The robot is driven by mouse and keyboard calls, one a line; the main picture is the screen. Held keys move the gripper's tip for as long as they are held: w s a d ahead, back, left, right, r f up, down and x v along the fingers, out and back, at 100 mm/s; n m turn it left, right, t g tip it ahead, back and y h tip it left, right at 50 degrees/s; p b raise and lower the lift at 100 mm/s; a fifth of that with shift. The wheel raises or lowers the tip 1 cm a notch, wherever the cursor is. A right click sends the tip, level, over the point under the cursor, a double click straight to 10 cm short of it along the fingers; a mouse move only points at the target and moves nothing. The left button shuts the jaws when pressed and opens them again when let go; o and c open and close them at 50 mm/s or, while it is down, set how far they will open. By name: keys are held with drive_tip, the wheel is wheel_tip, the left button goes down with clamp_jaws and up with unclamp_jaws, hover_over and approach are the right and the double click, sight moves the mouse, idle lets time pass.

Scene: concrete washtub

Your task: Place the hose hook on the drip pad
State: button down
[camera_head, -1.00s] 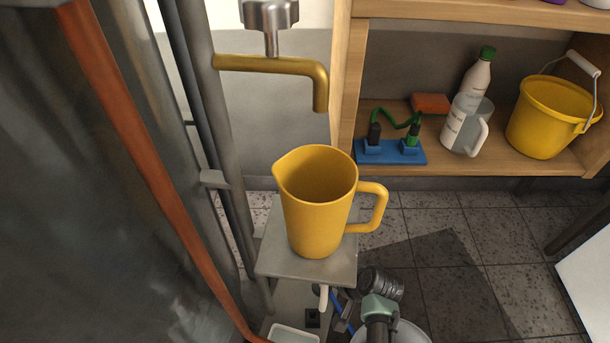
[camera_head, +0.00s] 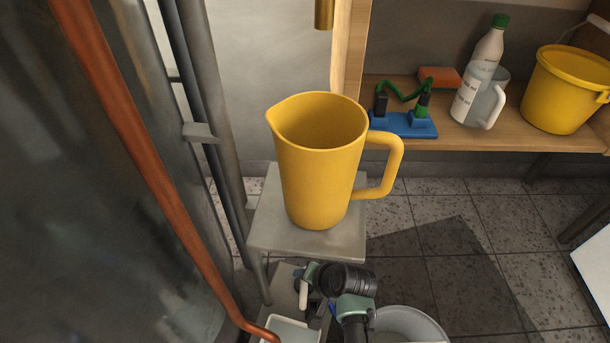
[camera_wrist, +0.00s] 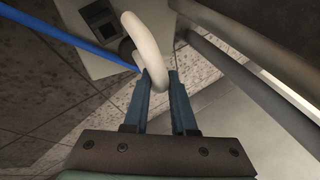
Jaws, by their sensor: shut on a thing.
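The hose hook (camera_wrist: 146,38) is a cream-white curved piece. In the wrist view its lower end sits between the two blue fingertips of my gripper (camera_wrist: 160,82), which is shut on it. In the head view the hook (camera_head: 303,294) shows as a small pale piece below the front edge of the grey stand, with my gripper (camera_head: 309,284) beside it, partly hidden by my wrist. A shallow white tray (camera_head: 296,328) lies low at the bottom edge, just below the hook. It may be the drip pad; I cannot tell for sure.
A yellow jug (camera_head: 318,175) stands on the grey stand (camera_head: 300,243) above my gripper. A copper pipe (camera_head: 150,175) runs down at the left. A blue strand (camera_wrist: 75,35) crosses the wrist view. A wooden shelf (camera_head: 545,142) holds a bottle, a mug and a yellow bucket.

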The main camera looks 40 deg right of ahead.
idle(0.3)
drive_tip(key=c, duration=0.7)
unclamp_jaws()
drive_tip(key=shift+f, duration=0.1)
drive_tip(key=shift+p+v, duration=4.4)
drive_tip(key=shift+v, duration=1.7)
